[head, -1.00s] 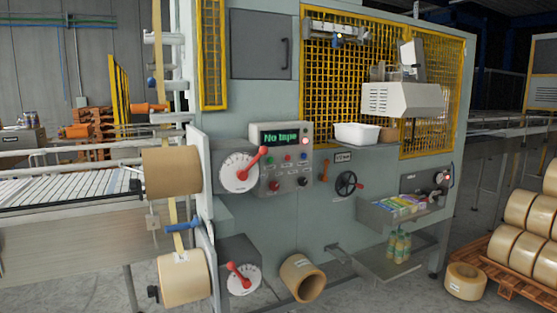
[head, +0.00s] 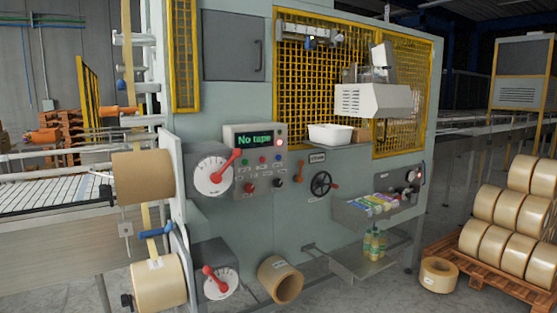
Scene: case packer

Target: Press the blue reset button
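The grey control panel (head: 256,170) is on the front of the pale green machine. Its screen (head: 254,140) reads "No tape" in green letters. A small blue button (head: 262,160) sits in the upper row below the screen, between a green button (head: 247,161) and a red one (head: 278,158). The labels under the buttons are too small to read. A lamp (head: 280,142) beside the screen glows red. Nothing covers the panel. My gripper is not in view.
A dial with a red lever (head: 214,176) is left of the panel. A black handwheel (head: 321,184) and a shelf (head: 375,211) are to its right. Tape rolls (head: 143,177) hang at left; a loose roll (head: 280,281) is below. A pallet of rolls (head: 510,278) stands at right.

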